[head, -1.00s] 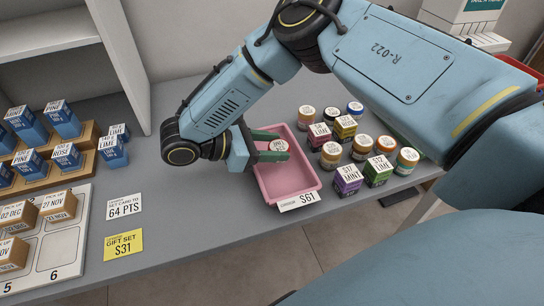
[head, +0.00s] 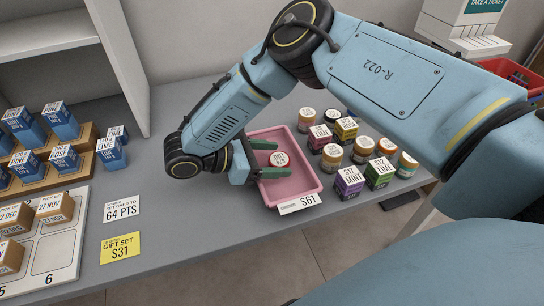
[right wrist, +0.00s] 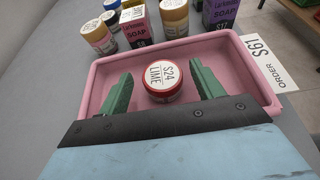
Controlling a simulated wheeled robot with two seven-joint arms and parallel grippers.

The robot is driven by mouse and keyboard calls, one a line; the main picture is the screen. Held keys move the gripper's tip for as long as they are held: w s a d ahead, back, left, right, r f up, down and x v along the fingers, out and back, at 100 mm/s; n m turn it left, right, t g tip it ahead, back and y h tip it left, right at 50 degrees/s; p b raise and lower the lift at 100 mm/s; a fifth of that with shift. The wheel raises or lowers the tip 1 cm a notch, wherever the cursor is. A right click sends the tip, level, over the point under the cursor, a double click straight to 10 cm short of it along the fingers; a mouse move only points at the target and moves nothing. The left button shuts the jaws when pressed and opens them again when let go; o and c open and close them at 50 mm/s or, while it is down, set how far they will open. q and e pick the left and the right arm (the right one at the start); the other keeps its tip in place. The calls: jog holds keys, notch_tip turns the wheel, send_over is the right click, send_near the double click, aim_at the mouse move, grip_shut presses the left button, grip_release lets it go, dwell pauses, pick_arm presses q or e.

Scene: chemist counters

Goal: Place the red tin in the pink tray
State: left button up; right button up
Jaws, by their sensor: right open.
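The red tin (head: 279,159) has a white lid label and sits inside the pink tray (head: 292,190). In the right wrist view the red tin (right wrist: 162,82) reads "S24 LIME" and rests upright in the pink tray (right wrist: 100,73), apart from the walls. My right gripper (head: 284,159) is open, with its green fingers on either side of the tin. In the right wrist view the fingers of my right gripper (right wrist: 161,88) show gaps to the tin on both sides. My left gripper is not in view.
Several jars (head: 331,157) and soap boxes (head: 349,182) stand close to the tray's right. An order card (head: 300,202) reading S61 lies at its front edge. Blue boxes (head: 64,159) and a numbered board (head: 62,250) are at left. Grey counter is clear left of the tray.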

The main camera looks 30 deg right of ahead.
jog(key=shift+r, duration=0.15)
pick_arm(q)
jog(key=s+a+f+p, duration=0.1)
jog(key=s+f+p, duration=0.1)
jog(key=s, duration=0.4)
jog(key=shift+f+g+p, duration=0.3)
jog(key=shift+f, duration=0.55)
pick_arm(e)
jog(key=v, duration=1.2)
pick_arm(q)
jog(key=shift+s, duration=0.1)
